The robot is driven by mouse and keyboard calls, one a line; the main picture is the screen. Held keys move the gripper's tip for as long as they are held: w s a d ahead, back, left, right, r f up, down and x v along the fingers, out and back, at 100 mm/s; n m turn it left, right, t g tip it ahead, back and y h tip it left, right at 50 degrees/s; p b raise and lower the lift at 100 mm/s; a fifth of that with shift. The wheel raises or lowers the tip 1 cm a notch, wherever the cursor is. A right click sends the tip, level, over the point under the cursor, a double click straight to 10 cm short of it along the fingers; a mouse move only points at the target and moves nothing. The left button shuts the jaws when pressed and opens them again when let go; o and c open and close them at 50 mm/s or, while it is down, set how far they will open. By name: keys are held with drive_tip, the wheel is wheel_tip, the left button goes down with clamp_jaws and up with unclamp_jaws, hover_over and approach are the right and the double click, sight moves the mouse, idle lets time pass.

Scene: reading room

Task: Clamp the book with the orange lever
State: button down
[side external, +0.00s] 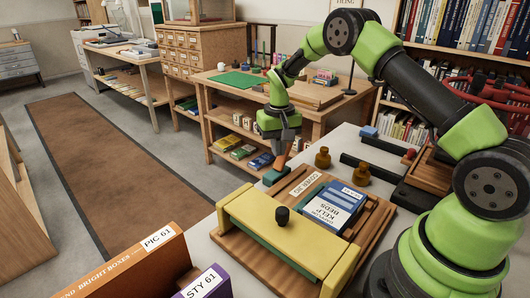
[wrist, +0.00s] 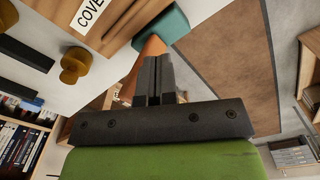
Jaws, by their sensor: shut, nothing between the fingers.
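At the board's far left corner a teal block (side external: 275,177) carries the orange lever (side external: 281,161). Both also show in the wrist view, the teal block (wrist: 165,27) beyond the orange lever (wrist: 152,47). My gripper (side external: 281,149) points down just above the lever. Its fingers (wrist: 154,75) are shut with nothing between them, and they hide part of the lever. I cannot tell whether they touch it.
A yellow bar (side external: 285,228) with a dark knob (side external: 282,216) spans the board's near side. Brass weights (side external: 323,157) and dark bars (side external: 384,144) stand behind the board.

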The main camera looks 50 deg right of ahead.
drive_tip(key=shift+a+r, duration=0.1)
drive_tip(key=shift+a, duration=0.6)
wheel_tip(320, 180, up, 10)
idle(0.4)
drive_tip(key=s+a+r+n+t, duration=0.1)
drive_tip(key=s+a+r+t, duration=0.15)
drive_tip(key=s+r, duration=0.3)
drive_tip(key=s+a+r+t, duration=0.1)
drive_tip(key=s+a+r, duration=0.3)
drive_tip(key=r, duration=0.3)
drive_tip(key=s+a+n+t+y, duration=0.1)
drive_tip(key=s+a, duration=0.4)
drive_tip(key=s, duration=1)
drive_tip(key=t+y, duration=0.1)
drive_tip(key=t, duration=0.1)
drive_tip(key=shift+t, duration=0.35)
